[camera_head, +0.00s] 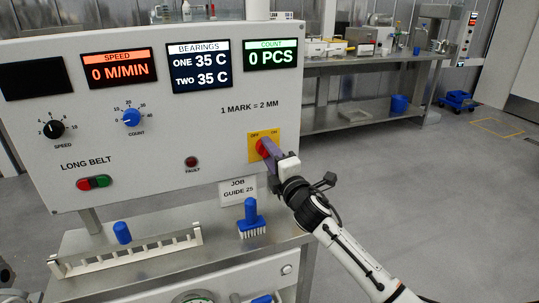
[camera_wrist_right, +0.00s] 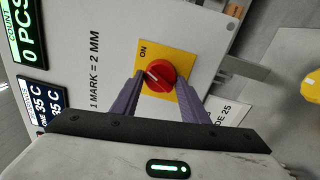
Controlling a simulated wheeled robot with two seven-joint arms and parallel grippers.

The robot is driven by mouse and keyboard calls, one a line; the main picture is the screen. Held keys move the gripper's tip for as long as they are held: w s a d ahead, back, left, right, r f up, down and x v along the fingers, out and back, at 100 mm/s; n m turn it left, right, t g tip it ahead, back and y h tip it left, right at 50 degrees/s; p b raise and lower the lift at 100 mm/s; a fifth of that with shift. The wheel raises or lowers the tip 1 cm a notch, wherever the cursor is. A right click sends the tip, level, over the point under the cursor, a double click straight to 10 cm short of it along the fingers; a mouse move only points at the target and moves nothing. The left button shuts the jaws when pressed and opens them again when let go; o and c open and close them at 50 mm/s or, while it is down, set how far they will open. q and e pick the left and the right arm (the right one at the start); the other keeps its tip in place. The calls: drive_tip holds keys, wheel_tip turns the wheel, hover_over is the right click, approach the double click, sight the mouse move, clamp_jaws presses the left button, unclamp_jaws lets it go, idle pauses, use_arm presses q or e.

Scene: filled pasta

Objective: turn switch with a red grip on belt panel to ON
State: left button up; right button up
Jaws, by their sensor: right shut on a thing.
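The switch with the red grip (camera_wrist_right: 160,75) sits on a yellow plate (camera_head: 253,152) at the lower right of the white belt panel (camera_head: 140,125). OFF is printed at the plate's upper left and ON at its upper right. In the wrist view, ON shows above and left of the grip, and a pale mark lies on the grip's left part. My right gripper (camera_head: 266,147) is shut on the red grip, one purple finger on each side; the fingers also show in the right wrist view (camera_wrist_right: 160,92). The OFF label is hidden there. My left gripper is out of view.
Displays on the panel read 0 M/MIN, 35 C twice and 0 PCS. A speed knob (camera_head: 54,129), a blue count knob (camera_head: 131,117) and a red-green button (camera_head: 94,183) are left of the switch. A blue-handled brush (camera_head: 251,217) stands on the ledge below.

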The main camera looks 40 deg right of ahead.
drive_tip(key=shift+m+h, duration=0.3)
drive_tip(key=shift+m, duration=1.5)
drive_tip(key=o, duration=1.1)
drive_tip(key=shift+c, duration=0.2)
drive_tip(key=r+v, duration=0.1)
drive_tip(key=v, duration=0.9)
drive_tip(key=shift+s+f, duration=0.2)
drive_tip(key=shift+f, duration=0.2)
drive_tip(key=shift+f, duration=0.1)
